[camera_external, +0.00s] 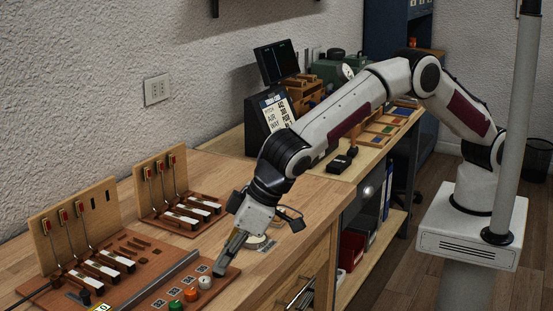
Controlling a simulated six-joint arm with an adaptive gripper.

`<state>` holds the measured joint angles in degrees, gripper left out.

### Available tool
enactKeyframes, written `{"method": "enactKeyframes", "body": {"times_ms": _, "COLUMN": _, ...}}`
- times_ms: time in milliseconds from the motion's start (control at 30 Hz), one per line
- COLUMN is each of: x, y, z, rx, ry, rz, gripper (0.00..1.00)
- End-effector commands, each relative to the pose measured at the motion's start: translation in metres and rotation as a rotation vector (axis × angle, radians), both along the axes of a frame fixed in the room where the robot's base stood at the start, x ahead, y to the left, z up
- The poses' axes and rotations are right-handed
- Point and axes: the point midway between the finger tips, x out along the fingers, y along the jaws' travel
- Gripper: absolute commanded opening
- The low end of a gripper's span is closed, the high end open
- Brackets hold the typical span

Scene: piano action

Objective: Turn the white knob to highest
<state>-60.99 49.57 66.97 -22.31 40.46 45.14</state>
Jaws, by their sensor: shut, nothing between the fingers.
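My gripper (219,271) points down at the panel's right end, just behind and to the right of the white knob. Its fingers are together with nothing seen between them. The fingertips look very close to the knob, but I cannot tell whether they touch it. The knob is too small to read its setting.
An orange knob (191,294) and a green knob (175,305) sit beside the white one. A metal rail (150,282) runs behind them. Piano action models with white keys (104,270) stand at the left. A black sign stand (262,128) is farther back. Bare bench lies right of the panel.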

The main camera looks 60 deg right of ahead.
Motion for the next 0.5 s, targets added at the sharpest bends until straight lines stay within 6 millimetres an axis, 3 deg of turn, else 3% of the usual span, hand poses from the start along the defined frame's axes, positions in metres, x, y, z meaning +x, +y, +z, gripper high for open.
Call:
{"method": "enactKeyframes", "body": {"times_ms": 200, "x": 0.0, "y": -0.001, "z": -0.017, "rx": -0.003, "ry": 0.0, "rz": 0.001, "gripper": 0.0}}
{"method": "enactKeyframes", "body": {"times_ms": 500, "x": 0.0, "y": 0.0, "z": -0.023, "rx": -0.001, "ry": 0.0, "rz": 0.0, "gripper": 0.0}}
